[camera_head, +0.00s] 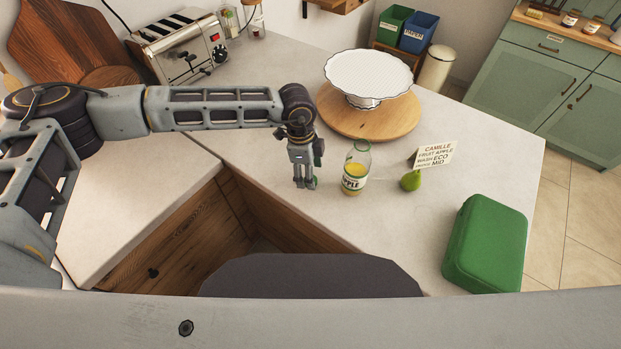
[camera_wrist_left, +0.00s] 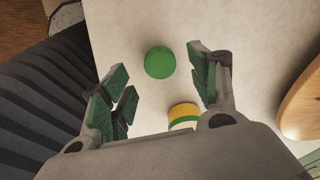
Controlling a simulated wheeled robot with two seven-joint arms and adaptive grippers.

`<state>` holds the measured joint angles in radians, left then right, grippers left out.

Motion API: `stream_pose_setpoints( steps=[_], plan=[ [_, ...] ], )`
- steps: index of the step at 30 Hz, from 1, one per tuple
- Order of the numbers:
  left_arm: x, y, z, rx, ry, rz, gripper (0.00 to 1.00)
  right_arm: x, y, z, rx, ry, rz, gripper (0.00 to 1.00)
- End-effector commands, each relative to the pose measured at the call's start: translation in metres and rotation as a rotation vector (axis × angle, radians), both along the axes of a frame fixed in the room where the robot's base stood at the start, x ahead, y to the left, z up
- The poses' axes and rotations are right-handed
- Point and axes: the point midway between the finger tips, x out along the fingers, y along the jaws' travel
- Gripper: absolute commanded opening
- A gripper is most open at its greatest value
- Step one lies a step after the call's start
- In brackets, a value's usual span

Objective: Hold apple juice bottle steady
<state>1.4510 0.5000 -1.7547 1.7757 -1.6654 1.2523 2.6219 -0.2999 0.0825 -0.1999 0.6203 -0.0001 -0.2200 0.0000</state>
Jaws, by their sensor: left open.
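The apple juice bottle (camera_head: 355,170) stands upright on the pale counter. It has clear glass above, yellow juice and a white label with green. My left gripper (camera_head: 305,184) points down just left of the bottle, apart from it. In the left wrist view its fingers (camera_wrist_left: 165,88) are spread with green pads, and nothing is clamped between them. A yellow, green and white piece of the bottle (camera_wrist_left: 183,113) shows there, partly hidden by the gripper's body. A round green shape (camera_wrist_left: 160,62) lies between the fingers; I cannot tell if it is the cap. My right gripper is out of view.
A green pear-shaped card holder (camera_head: 411,181) with a card (camera_head: 434,155) stands right of the bottle. A white cake stand (camera_head: 369,75) on a round wooden board (camera_head: 340,116) is behind. A green case (camera_head: 486,243) lies front right. A toaster (camera_head: 183,47) stands back left.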

Motion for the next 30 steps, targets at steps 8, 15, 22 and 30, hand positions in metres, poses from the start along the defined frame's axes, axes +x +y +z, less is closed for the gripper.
stream_pose_setpoints(
  steps=[8,15,22,30],
  plan=[
    [0.000,-0.002,-0.024,0.000,0.000,0.000,0.61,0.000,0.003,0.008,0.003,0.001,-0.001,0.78],
    [0.000,-0.002,-0.027,0.000,0.000,0.000,0.61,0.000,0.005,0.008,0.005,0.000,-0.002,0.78],
    [0.000,-0.002,-0.027,0.000,0.000,0.000,0.61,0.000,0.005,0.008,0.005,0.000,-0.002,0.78],
    [0.000,-0.002,-0.027,0.000,0.000,0.000,0.33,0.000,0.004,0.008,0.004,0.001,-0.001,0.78]
  ],
)
